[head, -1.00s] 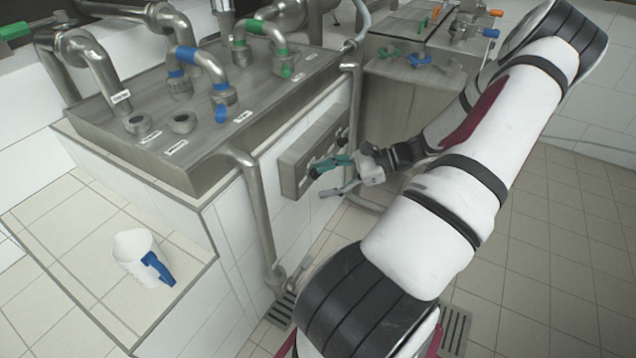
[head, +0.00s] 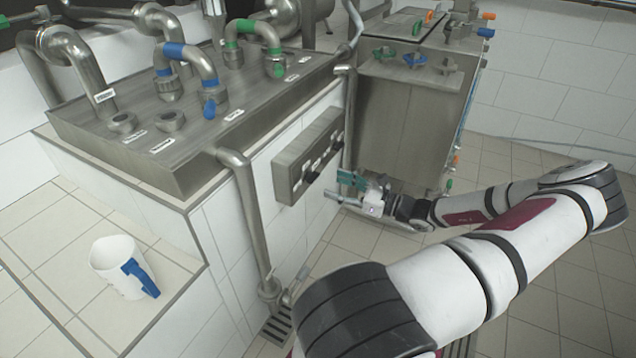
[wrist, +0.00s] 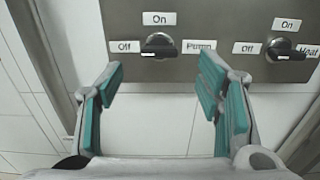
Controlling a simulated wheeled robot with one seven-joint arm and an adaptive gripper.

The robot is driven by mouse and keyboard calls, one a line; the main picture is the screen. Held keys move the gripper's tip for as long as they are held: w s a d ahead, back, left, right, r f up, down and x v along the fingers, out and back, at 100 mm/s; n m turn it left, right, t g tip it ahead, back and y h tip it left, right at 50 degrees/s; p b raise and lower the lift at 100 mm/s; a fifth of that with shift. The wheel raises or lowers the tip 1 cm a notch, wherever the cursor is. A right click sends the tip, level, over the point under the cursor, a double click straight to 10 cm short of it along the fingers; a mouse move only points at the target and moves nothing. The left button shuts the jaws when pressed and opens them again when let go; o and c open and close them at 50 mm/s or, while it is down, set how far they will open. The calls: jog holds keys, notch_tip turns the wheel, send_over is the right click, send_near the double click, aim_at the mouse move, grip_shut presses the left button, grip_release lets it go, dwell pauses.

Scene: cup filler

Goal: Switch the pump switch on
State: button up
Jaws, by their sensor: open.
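The pump switch (wrist: 158,46) is a black rotary knob on a grey metal panel (wrist: 215,72), with labels Off to its left, On above and Pump to its right. Its bar lies roughly level, toward Off and Pump; which end is the pointer is hard to tell. In the head view the switch (head: 311,177) is the nearer knob on the panel (head: 287,172). My gripper (head: 340,187) is open and empty, in front of the panel and apart from it. In the wrist view my gripper (wrist: 162,78) has its teal-padded fingers spread below the pump switch.
A second black knob (wrist: 287,50), labelled Off, On and Heat, is right of the pump switch. A vertical pipe (head: 252,220) runs down left of the panel. A white cup (head: 115,265) with a blue handle stands on the tiled ledge. Tiled floor is open at right.

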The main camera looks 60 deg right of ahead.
aim_at(317, 178)
jog(key=w, duration=0.2)
jog(key=w+b, duration=0.1)
jog(key=w, duration=0.3)
jog(key=shift+w+a, duration=0.2)
jog(key=shift+a, duration=0.1)
jog(key=c, duration=1.2)
